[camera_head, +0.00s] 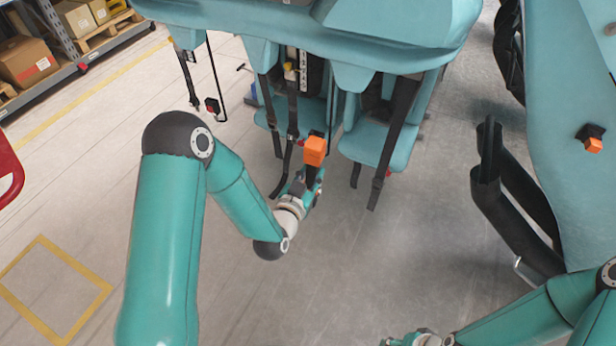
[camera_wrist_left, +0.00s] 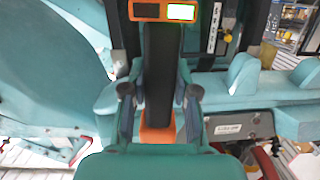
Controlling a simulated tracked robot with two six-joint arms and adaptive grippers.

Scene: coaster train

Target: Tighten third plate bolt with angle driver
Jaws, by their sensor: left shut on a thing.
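My left gripper (camera_head: 308,178) is shut on the angle driver (camera_head: 315,151), a dark tool with an orange end. In the left wrist view the driver's black body (camera_wrist_left: 159,75) stands between the two fingers of the left gripper (camera_wrist_left: 160,98). An orange-framed display with a lit green field shows at its top, and an orange part shows below. The driver is in front of the teal coaster car (camera_head: 400,25), beneath its overhang. My right gripper (camera_head: 412,340) is at the bottom edge, mostly cut off.
Teal seats (camera_head: 372,145) with hanging black belts (camera_head: 397,125) are close to the driver. Another teal car part (camera_head: 570,130) with a black bar is at the right. A shelf with boxes (camera_head: 28,62) stands far left. The floor at centre is clear.

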